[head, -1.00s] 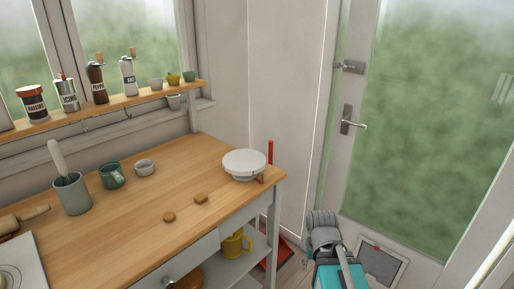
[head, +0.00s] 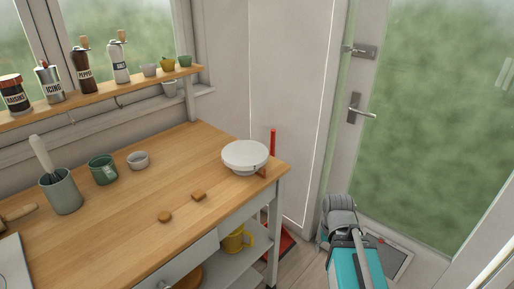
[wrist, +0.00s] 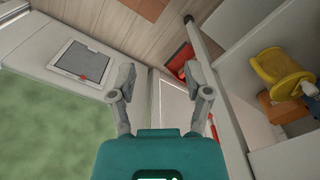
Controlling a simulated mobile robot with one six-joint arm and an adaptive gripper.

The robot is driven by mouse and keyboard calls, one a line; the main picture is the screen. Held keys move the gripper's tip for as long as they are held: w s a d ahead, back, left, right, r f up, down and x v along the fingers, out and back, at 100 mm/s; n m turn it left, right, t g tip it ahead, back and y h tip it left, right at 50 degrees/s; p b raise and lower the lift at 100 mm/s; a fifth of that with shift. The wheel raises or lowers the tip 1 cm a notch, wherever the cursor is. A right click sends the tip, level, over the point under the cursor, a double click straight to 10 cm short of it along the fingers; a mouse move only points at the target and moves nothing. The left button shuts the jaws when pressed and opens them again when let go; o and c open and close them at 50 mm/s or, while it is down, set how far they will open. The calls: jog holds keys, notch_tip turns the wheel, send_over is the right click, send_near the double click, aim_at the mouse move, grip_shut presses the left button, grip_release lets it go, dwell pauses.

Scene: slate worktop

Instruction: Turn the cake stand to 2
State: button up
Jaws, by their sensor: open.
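The white cake stand (head: 245,155) stands near the right end of the wooden worktop. A small brown piece (head: 262,172) shows at its front right edge. No number can be read on it at this size. My gripper shows in the wrist view (wrist: 160,85), its two fingers spread apart with nothing between them. It is away from the worktop, beside the cart and near the door. The cake stand is not in the wrist view.
On the worktop (head: 130,215) are two small brown blocks (head: 165,216), a green mug (head: 102,169), a grey bowl (head: 138,160) and a utensil pot (head: 61,192). A yellow jug (head: 236,239) stands on the lower shelf. A red dustpan (wrist: 181,58) is on the floor.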

jog(key=m+t+y, duration=0.3)
jog(key=t+y, duration=0.2)
jog(key=y, duration=1.2)
send_near(259, 147)
jog(key=d+f, duration=0.1)
jog(key=d, duration=0.3)
jog(key=shift+w+a+f, duration=0.15)
jog(key=shift+w+a, duration=0.1)
jog(key=shift+w, duration=0.05)
jog(key=shift+a, duration=0.15)
jog(key=x, duration=1.3)
jog(key=shift+w+a, duration=0.1)
jog(key=shift+a, duration=0.15)
jog(key=shift+c, duration=0.3)
grip_shut()
